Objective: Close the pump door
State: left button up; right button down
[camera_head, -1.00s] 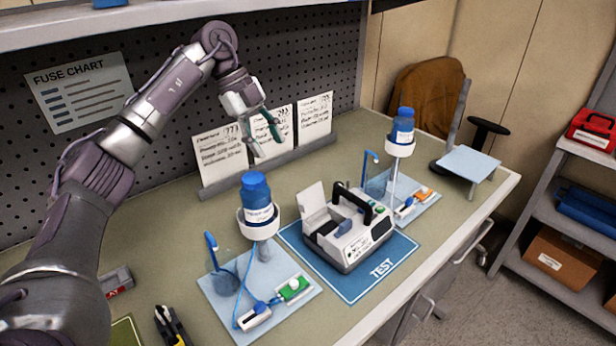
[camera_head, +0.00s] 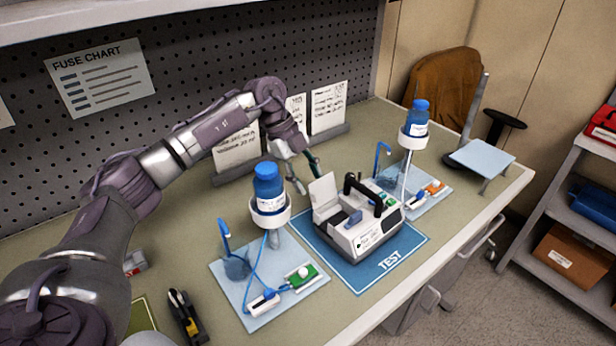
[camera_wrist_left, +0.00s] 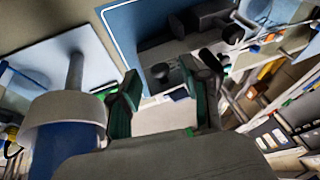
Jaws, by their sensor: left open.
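The infusion pump (camera_head: 362,238) is a white box with a black handle, standing on the blue TEST mat (camera_head: 352,279). Its door (camera_head: 324,191) is a pale panel standing up, open, at the pump's left back edge. My right gripper is not in view.
A blue-capped bottle in a white holder (camera_head: 268,196) stands close left of the pump, beside my left forearm. Another bottle stand (camera_head: 415,130) is right of the pump. White cards (camera_head: 328,106) stand at the back. The table's front left holds a black and yellow tool (camera_head: 187,315).

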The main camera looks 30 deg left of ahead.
pick_arm(q)
jog(key=shift+d+f, duration=0.15)
jog(key=shift+f, duration=0.15)
grip_shut()
jog(key=shift+r, duration=0.1)
